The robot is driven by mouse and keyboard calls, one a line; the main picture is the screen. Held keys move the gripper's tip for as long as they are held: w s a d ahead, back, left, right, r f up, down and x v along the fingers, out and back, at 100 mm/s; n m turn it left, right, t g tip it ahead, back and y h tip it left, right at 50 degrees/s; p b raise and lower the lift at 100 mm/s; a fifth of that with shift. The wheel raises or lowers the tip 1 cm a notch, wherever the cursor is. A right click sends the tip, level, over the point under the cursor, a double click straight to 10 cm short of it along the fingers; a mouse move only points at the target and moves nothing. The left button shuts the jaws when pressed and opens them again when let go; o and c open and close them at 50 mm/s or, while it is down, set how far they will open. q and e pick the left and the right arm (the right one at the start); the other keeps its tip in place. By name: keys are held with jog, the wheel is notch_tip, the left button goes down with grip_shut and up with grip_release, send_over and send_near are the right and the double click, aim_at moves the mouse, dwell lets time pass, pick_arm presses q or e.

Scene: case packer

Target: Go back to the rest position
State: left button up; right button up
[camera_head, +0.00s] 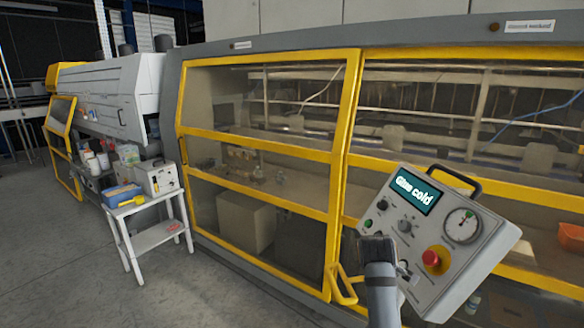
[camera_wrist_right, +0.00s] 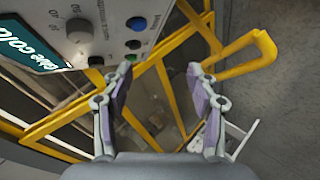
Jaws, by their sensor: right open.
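My right gripper (camera_wrist_right: 160,68) is open and empty in the right wrist view, its two fingers spread apart. In the head view my right gripper (camera_head: 378,240) shows from behind, in front of the lower left edge of a tilted grey control panel (camera_head: 482,262). I cannot tell whether it touches the panel. The panel's screen (camera_head: 413,193) reads "Glue cold". The panel also shows at the upper left of the right wrist view (camera_wrist_right: 105,14). My left gripper is in neither view.
A large machine has yellow-framed clear doors (camera_head: 262,150) and a yellow door handle (camera_head: 343,287), close to my right gripper. A red stop button (camera_head: 432,258) is on the panel. A white cart (camera_head: 150,238) stands at left. The grey floor (camera_head: 60,270) at lower left is clear.

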jog(key=s+d+f+m+g+y, duration=0.1)
jog(key=s+d+f+m+g, duration=0.25)
jog(key=s+f, duration=1.1)
jog(key=s+a+f+m+g+y, duration=0.1)
jog(key=s+f+m, duration=0.15)
jog(key=s, duration=0.75)
jog(key=s+a+f+m+g+y, duration=0.15)
jog(key=s+f, duration=0.25)
jog(key=s, duration=0.6)
jog(key=s+d+f+b, duration=0.1)
jog(key=f+b, duration=0.2)
jog(key=f, duration=0.9)
jog(key=s+d+f+g+b, duration=0.1)
jog(key=f+b, duration=0.1)
jog(key=f, duration=0.9)
jog(key=s+d+f+b, duration=0.1)
jog(key=f+b, duration=0.2)
jog(key=f, duration=0.9)
pick_arm(q)
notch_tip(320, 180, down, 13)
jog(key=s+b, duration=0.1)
jog(key=b, duration=0.4)
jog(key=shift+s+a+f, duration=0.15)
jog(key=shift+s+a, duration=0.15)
pick_arm(e)
jog(key=s+f+g, duration=0.1)
jog(key=s+f, duration=1.7)
jog(key=f, duration=0.1)
jog(key=shift+d+f+m, duration=0.35)
jog(key=shift+d, duration=0.1)
